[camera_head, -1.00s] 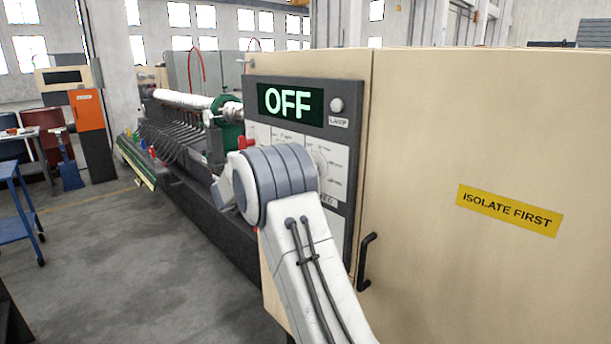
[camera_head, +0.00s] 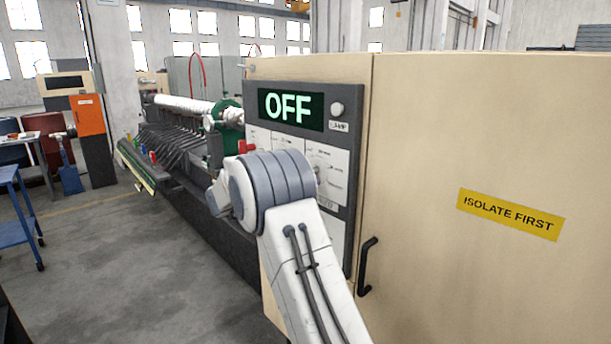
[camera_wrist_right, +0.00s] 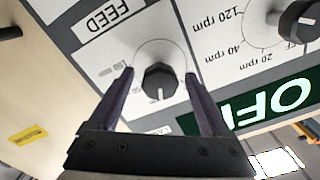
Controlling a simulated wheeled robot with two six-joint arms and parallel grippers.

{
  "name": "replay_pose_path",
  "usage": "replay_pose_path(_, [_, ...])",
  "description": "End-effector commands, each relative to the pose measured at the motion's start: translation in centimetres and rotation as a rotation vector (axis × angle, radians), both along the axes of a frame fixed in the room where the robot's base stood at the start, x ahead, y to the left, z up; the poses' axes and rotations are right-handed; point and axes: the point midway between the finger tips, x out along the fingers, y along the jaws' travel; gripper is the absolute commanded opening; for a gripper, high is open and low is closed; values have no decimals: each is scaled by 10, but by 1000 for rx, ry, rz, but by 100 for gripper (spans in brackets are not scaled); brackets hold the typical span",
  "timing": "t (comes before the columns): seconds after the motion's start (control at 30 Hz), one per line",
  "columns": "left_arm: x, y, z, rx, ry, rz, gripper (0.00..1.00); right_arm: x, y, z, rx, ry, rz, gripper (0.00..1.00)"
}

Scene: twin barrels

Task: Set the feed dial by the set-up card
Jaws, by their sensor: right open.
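In the right wrist view the black feed dial (camera_wrist_right: 160,80) sits on a white plate, with its white pointer mark toward the bottom of the picture. The upside-down FEED label (camera_wrist_right: 110,20) is beside it. My right gripper (camera_wrist_right: 159,76) is open, one dark finger on each side of the dial, with visible gaps. I cannot tell how deep the fingertips reach. In the head view my right arm covers part of the control panel (camera_head: 342,225) and hides its gripper. The display (camera_head: 290,108) reads OFF. I cannot make out a set-up card. My left gripper is not in view.
A second knob (camera_wrist_right: 298,20) with rpm marks is near the feed dial. A lamp (camera_head: 337,109) is beside the display. A black handle (camera_head: 367,266) and an ISOLATE FIRST sign (camera_head: 510,214) are on the cabinet. Open floor lies to the left.

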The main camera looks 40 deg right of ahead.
Motion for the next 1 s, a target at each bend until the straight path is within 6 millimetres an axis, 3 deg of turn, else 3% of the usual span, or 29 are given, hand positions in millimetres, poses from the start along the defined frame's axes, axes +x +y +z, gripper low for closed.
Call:
replay_pose_path(0.3, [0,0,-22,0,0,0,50,-4,63,-3,0,-2,6,82])
replay_pose_path(0.5, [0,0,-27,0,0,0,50,-6,88,-1,0,-1,2,82])
replay_pose_path(1.0, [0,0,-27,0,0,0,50,-7,93,0,0,0,1,82])
